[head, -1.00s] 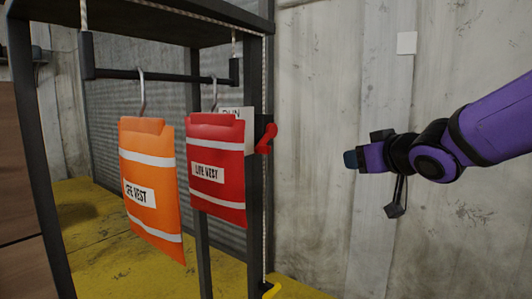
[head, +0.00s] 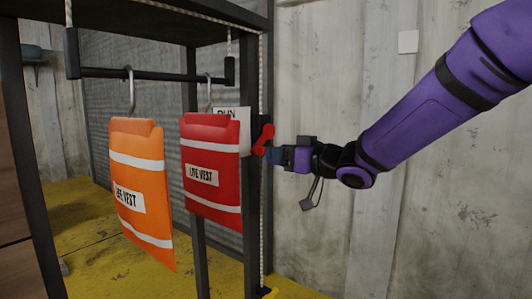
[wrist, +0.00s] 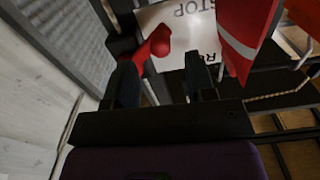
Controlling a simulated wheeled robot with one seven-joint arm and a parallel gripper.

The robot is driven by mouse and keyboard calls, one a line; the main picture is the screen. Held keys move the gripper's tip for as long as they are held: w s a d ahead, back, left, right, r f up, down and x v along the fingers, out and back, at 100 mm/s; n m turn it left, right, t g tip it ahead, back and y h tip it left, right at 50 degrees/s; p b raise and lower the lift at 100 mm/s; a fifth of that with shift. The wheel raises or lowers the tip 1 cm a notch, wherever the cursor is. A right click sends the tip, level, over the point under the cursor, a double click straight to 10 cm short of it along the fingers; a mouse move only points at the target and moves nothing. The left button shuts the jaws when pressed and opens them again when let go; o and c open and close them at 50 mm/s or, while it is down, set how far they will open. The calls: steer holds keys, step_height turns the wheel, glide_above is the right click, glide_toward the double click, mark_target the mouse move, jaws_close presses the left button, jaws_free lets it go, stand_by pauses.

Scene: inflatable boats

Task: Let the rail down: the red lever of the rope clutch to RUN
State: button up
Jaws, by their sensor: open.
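The red lever (head: 264,139) sits on a dark clutch on the post at the right of the rack. It also shows in the wrist view (wrist: 157,43), just beyond my fingertips and nearer the left finger. The white sign plate (head: 229,114) beside it reads RUN, partly hidden by a vest; the wrist view shows STOP on the plate (wrist: 180,20). My gripper (head: 274,156) is open and empty, close to the lever's right; contact cannot be told. The fingers show in the wrist view (wrist: 161,78). The black rail (head: 150,76) hangs from ropes.
An orange life vest (head: 143,190) and a red life vest (head: 211,165) hang from the rail on hooks. The red vest is close left of the lever. A rope (head: 262,220) runs down the post.

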mark_target(266, 141)
steer(key=shift+x, duration=2.05)
steer(key=shift+a, duration=0.1)
jaws_close()
